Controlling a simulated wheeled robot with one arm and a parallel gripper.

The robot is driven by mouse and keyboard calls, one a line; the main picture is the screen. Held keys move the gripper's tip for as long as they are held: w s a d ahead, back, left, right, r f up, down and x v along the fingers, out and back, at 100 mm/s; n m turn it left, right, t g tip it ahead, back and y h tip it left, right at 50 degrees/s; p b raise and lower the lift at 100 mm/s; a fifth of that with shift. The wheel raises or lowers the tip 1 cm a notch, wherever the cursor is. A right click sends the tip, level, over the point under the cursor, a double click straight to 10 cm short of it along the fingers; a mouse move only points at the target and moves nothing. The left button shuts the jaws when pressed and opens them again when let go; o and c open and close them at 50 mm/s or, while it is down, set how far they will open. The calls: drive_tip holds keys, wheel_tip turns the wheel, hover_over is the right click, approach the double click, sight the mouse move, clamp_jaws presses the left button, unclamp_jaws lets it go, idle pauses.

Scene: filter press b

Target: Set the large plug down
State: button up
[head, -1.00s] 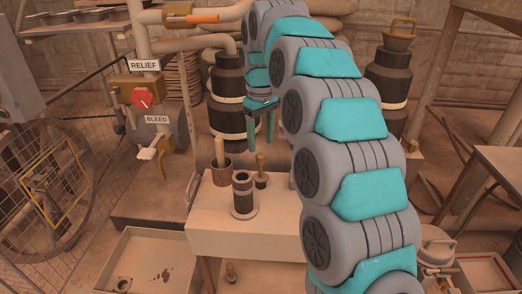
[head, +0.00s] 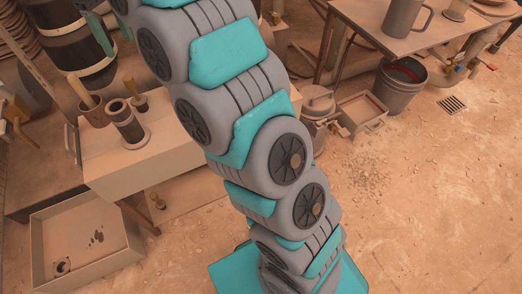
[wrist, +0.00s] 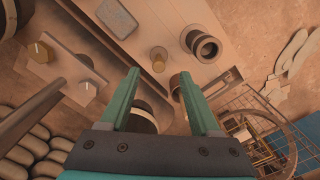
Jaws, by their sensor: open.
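A plug (head: 138,101) with a wooden handle and dark base stands upright on the pale bench (head: 150,160), behind a dark hollow cylinder on a round flange (head: 126,125). I cannot tell whether this is the large plug. In the wrist view the plug (wrist: 158,57) appears just beyond my fingertips, apart from them, with the hollow cylinder (wrist: 203,44) to its right. My gripper (wrist: 159,74) is open with nothing held between its fingers. In the head view it is only partly visible at the upper left, with my arm covering much of the scene.
A cup (head: 95,115) holding a wooden-handled tool stands at the bench's left. A big dark banded cylinder (head: 85,55) stands behind it. A shallow tray (head: 45,225) lies lower left. A bucket (head: 400,88) stands by a table (head: 385,35).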

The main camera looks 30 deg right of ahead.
drive_tip(key=s+d+f+m, duration=0.2)
drive_tip(key=s+d, duration=0.3)
drive_tip(key=s, duration=0.4)
drive_tip(key=s+d+f+m, duration=0.2)
drive_tip(key=s+d, duration=0.4)
drive_tip(key=s, duration=0.4)
drive_tip(key=s+d+f+m, duration=0.1)
drive_tip(key=s+f, duration=0.2)
drive_tip(key=s, duration=0.3)
drive_tip(key=s+d+f+m+g, duration=0.1)
drive_tip(key=s+d+f, duration=0.1)
drive_tip(key=s+f, duration=0.2)
drive_tip(key=s+d+f+m, duration=0.1)
drive_tip(key=s+f+m, duration=0.1)
drive_tip(key=s, duration=0.8)
drive_tip(key=shift+d+f+g, duration=0.25)
drive_tip(key=shift+f+g, duration=0.05)
drive_tip(key=shift+f, duration=0.55)
drive_tip(key=shift+c, duration=0.3)
